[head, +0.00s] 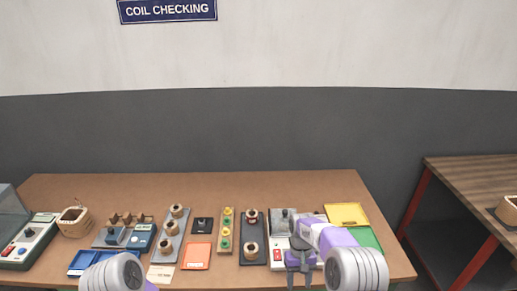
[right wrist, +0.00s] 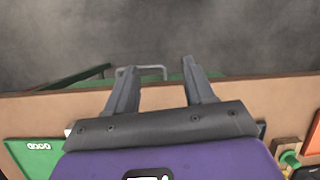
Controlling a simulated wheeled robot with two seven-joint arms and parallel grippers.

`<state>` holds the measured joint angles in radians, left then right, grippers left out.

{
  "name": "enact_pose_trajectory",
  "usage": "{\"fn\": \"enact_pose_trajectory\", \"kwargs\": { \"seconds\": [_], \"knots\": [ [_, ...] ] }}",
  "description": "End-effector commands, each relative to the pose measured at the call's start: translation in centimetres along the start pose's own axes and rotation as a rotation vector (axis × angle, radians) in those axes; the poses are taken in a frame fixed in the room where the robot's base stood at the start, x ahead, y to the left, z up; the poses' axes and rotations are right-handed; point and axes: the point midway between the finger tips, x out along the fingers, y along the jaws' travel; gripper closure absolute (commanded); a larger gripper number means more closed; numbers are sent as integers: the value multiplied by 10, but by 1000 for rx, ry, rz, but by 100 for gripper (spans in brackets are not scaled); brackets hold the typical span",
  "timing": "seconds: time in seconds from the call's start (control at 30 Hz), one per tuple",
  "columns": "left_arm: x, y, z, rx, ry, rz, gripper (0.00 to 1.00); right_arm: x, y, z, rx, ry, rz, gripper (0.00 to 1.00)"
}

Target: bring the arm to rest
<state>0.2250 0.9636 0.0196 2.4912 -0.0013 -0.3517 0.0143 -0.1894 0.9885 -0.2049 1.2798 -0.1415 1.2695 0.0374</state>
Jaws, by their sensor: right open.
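My right arm (head: 345,250) reaches in at the lower right of the head view. My right gripper (head: 299,278) points down near the table's front edge, in front of a device with a red button (head: 277,254). In the right wrist view the two fingers of this gripper (right wrist: 160,72) are apart, with nothing between them. Only a rounded grey link of my left arm (head: 115,272) shows at the lower left of the head view. My left gripper is out of view.
The brown table (head: 120,187) holds coils on dark boards (head: 251,230), a basket (head: 75,221), a blue tray (head: 88,261), an orange tray (head: 197,256), a yellow tray (head: 346,214) and a green tray (head: 364,238). Its back strip is clear. A second table (head: 480,185) stands right.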

Motion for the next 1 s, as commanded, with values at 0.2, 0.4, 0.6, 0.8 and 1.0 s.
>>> {"fn": "enact_pose_trajectory", "kwargs": {
  "seconds": [0.2,0.4,0.6,0.8,1.0],
  "knots": [
    [0,0,0,0,0,0,100,59,-2,6,14,43,-72,47],
    [0,0,0,0,0,0,100,129,-12,29,55,114,-173,47],
    [0,0,0,0,0,0,100,192,-32,77,142,218,-281,47],
    [0,0,0,0,0,0,100,219,-49,131,239,313,-346,47],
    [0,0,0,0,0,0,100,223,-56,160,292,367,-368,47]
  ]
}}
